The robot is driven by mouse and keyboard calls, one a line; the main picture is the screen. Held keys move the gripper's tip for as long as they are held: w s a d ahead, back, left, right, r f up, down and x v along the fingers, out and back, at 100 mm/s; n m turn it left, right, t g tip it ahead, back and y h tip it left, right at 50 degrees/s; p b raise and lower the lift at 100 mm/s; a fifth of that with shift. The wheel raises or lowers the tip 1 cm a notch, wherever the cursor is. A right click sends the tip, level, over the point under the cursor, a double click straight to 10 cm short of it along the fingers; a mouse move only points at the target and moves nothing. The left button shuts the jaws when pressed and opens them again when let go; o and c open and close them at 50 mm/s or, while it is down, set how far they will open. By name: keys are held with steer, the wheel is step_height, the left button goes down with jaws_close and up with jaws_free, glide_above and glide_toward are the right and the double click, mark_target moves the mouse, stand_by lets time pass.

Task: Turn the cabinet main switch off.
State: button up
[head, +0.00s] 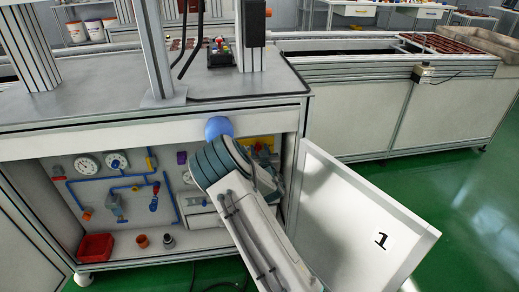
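The cabinet (150,118) under the workbench stands open, its white door (360,225) marked "1" swung out to the right. A yellow plate (262,141) with a small red part shows at the right of the cabinet's inside. It may be the main switch, but my arm partly covers it and I cannot tell its position. My arm reaches from the bottom of the head view up to the cabinet's opening, in front of the right half. My gripper is not visible, so its distance to the switch cannot be told.
Left inside the cabinet are gauges (88,166), blue pipes (115,183) and valves. A red bin (95,247) and small pots (142,241) stand on its floor. The open door bounds the right side. Green floor (455,200) is clear beyond it.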

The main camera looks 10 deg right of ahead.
steer(key=shift+w, duration=1)
steer(key=shift+d, duration=0.1)
jaws_close()
steer(key=shift+b, duration=0.35)
steer(key=n+b, duration=0.1)
steer(key=a+n+b, duration=0.1)
steer(key=n, duration=0.1)
steer(key=n+b, duration=0.1)
steer(key=shift+a+f+n, duration=0.15)
steer(key=shift+f+n, duration=0.15)
steer(key=shift+n, duration=0.1)
steer(key=shift+a+f+n+b, duration=0.35)
steer(key=shift+n+b, duration=0.8)
steer(key=shift+n, duration=1)
steer(key=shift+a+f+n+b, duration=0.2)
steer(key=shift+f+n+b, duration=0.2)
steer(key=shift+n+b, duration=1.3)
steer(key=shift+a+f+n+b, duration=0.35)
steer(key=shift+n+b, duration=0.3)
steer(key=shift+n, duration=2)
